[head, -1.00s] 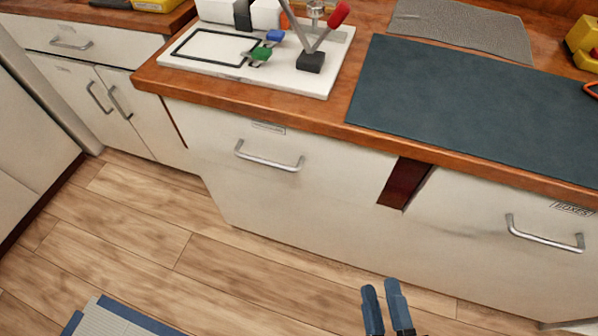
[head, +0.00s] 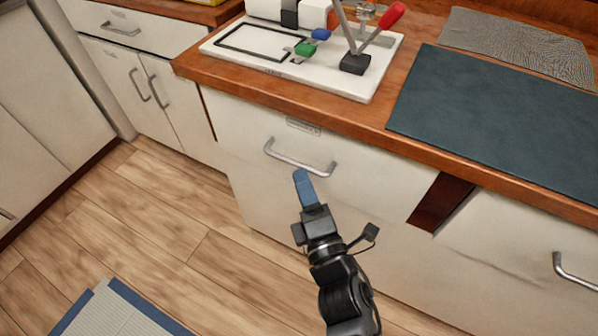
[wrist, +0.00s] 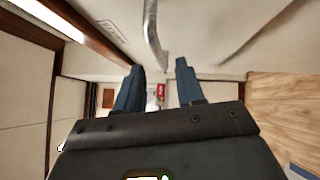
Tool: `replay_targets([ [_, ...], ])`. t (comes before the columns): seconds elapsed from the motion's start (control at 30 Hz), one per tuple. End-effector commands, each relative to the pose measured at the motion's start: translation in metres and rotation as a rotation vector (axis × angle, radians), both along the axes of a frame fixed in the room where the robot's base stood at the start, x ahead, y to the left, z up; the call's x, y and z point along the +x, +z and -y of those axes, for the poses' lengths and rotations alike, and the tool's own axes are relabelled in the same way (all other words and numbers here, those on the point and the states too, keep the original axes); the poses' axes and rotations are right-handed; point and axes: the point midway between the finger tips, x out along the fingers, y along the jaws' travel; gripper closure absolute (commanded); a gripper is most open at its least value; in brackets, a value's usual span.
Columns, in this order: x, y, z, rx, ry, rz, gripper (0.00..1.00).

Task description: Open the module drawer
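The drawer (head: 375,178) under the left part of the counter has a white front, a small label (head: 303,126) too small to read surely, and a silver bar handle (head: 300,160). It looks closed. My gripper (head: 302,176) is just below the handle in the head view, its blue fingers overlapping there. In the wrist view, my gripper (wrist: 160,66) has its two fingers spread apart with nothing between them. The handle (wrist: 151,36) shows just beyond the fingertips, roughly in line with the gap. I cannot tell the exact distance to it.
The wooden counter edge (head: 345,128) overhangs above the drawer. On the counter are a white board (head: 375,84) with tools and a dark mat (head: 490,105). Another drawer handle (head: 573,272) is at right. Open wooden floor (head: 170,215) lies at left.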

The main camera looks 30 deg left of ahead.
Motion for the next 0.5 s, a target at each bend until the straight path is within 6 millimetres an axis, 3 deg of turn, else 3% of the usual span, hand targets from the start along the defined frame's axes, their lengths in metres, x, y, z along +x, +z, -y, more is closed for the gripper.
replay_targets([
  [0.2,0.019,0.003,-0.020,0.001,0.001,0.000,0.62],
  [0.5,0.024,0.004,-0.025,-0.001,0.000,-0.002,0.62],
])
